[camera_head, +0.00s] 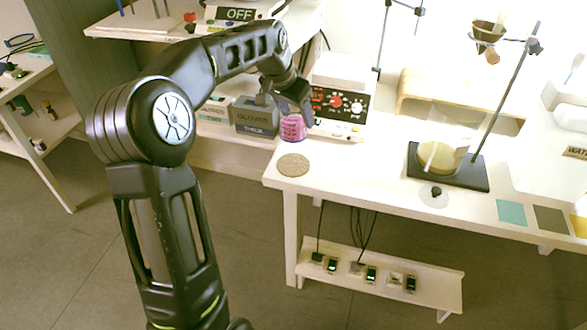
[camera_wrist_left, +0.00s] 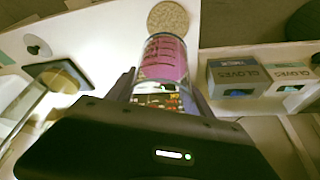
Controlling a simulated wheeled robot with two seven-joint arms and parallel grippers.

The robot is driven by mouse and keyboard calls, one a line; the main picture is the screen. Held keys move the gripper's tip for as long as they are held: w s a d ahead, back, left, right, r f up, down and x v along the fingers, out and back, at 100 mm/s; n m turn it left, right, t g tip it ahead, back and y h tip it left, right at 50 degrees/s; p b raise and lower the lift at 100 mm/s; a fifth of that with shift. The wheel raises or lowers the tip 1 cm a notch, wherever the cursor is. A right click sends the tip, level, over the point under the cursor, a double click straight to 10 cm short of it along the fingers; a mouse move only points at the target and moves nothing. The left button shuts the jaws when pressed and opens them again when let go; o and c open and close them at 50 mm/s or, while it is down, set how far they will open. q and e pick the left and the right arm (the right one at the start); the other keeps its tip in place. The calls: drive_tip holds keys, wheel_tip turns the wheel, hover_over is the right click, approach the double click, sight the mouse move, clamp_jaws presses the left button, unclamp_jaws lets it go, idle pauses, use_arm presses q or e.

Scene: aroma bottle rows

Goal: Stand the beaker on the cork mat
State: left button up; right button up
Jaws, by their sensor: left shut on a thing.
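The beaker is a clear vessel with pink contents and dark markings. In the head view the beaker (camera_head: 292,127) is near the left end of the bench, behind the cork mat. In the left wrist view the beaker (camera_wrist_left: 165,60) is between my fingers. My left gripper (camera_head: 300,110) is shut on it; the wrist view shows the gripper (camera_wrist_left: 163,95) from behind. The cork mat (camera_head: 293,165) is a round tan disc, bare, near the bench's front left corner. The wrist view shows the mat (camera_wrist_left: 168,18) beyond the beaker, apart from it. My right gripper is not in view.
A grey gloves box (camera_head: 254,117) stands just left of the beaker. The bench top (camera_head: 350,170) between mat and stand is clear.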

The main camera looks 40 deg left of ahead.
sight(296, 129)
use_arm(q)
drive_tip(key=shift+f, duration=2.45)
drive_tip(key=shift+f+b, duration=0.35)
drive_tip(key=shift+f, duration=2.15)
drive_tip(key=shift+f, duration=0.15)
drive_tip(key=o, duration=1.6)
